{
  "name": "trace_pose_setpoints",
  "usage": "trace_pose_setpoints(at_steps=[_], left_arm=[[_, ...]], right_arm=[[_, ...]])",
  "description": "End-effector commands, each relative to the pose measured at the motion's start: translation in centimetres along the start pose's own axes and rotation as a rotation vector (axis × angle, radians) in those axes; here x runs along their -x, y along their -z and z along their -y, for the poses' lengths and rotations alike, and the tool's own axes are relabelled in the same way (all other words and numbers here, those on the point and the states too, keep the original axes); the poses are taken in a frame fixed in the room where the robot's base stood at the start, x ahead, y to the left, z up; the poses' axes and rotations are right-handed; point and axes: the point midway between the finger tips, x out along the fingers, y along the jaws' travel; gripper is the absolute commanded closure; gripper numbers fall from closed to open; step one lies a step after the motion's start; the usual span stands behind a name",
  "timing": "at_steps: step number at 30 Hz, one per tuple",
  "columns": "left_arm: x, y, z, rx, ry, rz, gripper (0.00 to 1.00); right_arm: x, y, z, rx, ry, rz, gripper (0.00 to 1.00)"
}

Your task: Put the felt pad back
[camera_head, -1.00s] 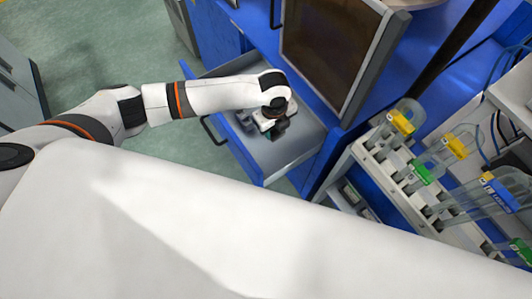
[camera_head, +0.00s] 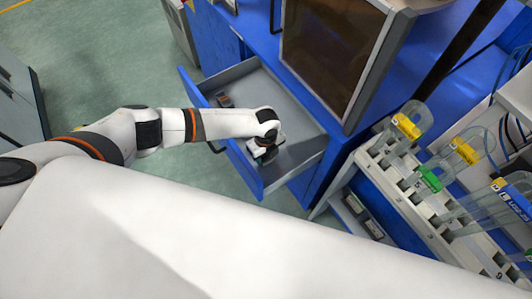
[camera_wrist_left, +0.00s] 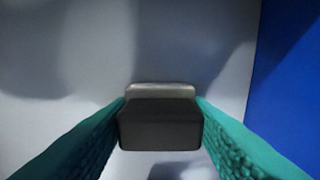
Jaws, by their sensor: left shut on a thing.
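A dark, block-shaped piece, which looks like the felt pad (camera_wrist_left: 160,128), sits between the two teal fingers of my left gripper (camera_wrist_left: 160,120) in the left wrist view. A pale metallic edge shows just behind it. In the head view my left gripper (camera_head: 262,152) reaches down inside the open drawer (camera_head: 300,110), close to its blue front panel. The pad itself is hard to make out there. Whether it touches the drawer floor I cannot tell. My right gripper is not in view.
A small dark and reddish item (camera_head: 224,100) lies in the drawer's far left corner. A dark-screened monitor (camera_head: 335,55) stands on the blue bench beside the drawer. A white rack (camera_head: 400,190) with capped clear tubes stands at the right. Much of the drawer floor is bare.

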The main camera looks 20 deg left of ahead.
Motion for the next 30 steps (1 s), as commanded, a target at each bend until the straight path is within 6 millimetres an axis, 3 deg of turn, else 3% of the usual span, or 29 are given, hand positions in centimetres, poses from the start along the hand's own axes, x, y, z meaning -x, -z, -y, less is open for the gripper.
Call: trace_pose_setpoints(at_steps=[9,10,13,24,30], left_arm=[[-0.3,0.0,0.0,-0.001,-0.001,0.001,0.84],[-0.2,0.0,0.0,-0.001,-0.001,0.0,0.51],[-0.1,0.0,0.0,-0.001,-0.001,0.0,0.34],[0.4,0.0,-0.1,0.0,-0.001,0.0,0.34],[3.8,0.1,-0.1,-0.001,-0.004,-0.001,0.34]], right_arm=[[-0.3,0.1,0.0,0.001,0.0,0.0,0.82],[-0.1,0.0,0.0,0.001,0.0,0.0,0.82],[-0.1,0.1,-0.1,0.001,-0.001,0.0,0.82],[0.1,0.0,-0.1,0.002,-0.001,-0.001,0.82],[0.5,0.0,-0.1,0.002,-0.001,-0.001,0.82]])
